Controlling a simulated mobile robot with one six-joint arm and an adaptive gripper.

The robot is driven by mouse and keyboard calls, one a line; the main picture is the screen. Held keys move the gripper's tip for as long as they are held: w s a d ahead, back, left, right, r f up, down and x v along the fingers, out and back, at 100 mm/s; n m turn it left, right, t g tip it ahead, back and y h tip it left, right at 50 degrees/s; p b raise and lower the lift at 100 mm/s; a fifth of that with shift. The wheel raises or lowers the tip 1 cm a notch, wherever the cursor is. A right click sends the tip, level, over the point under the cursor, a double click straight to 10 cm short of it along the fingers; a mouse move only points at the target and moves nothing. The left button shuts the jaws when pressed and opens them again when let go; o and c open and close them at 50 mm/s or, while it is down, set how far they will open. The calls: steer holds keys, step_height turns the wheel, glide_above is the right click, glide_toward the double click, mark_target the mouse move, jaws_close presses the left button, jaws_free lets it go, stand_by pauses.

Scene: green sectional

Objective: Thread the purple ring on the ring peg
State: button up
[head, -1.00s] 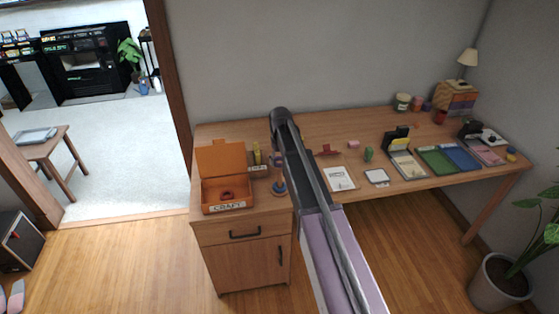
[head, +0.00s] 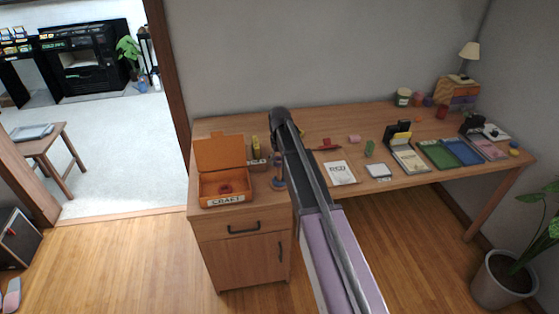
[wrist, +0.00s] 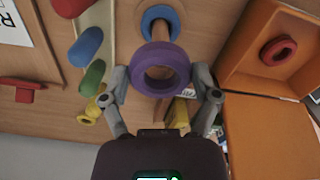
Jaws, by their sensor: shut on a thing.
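My gripper (wrist: 159,88) is shut on the purple ring (wrist: 160,88), which sits between its fingertips in the wrist view. The ring peg (wrist: 159,28) is a wooden post. A blue ring (wrist: 146,18) is around it near its base. The purple ring overlaps the peg's near end in this view; I cannot tell whether the peg passes into its hole. In the head view the ring peg (head: 278,184) is partly hidden beside my arm, and my gripper and the purple ring are hidden.
An open orange craft box (head: 208,203) with a red ring (head: 225,188) stands left of the peg; it also shows in the wrist view (wrist: 258,78). Coloured rounded pieces (wrist: 85,48) lie on the peg's other side. Cards and trays (head: 440,155) fill the desk's right part.

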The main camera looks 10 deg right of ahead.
mark_target(280, 175)
steer(key=shift+f+b, duration=3.7)
steer(key=shift+f, duration=0.15)
steer(key=shift+f, duration=0.15)
steer(key=o, duration=0.7)
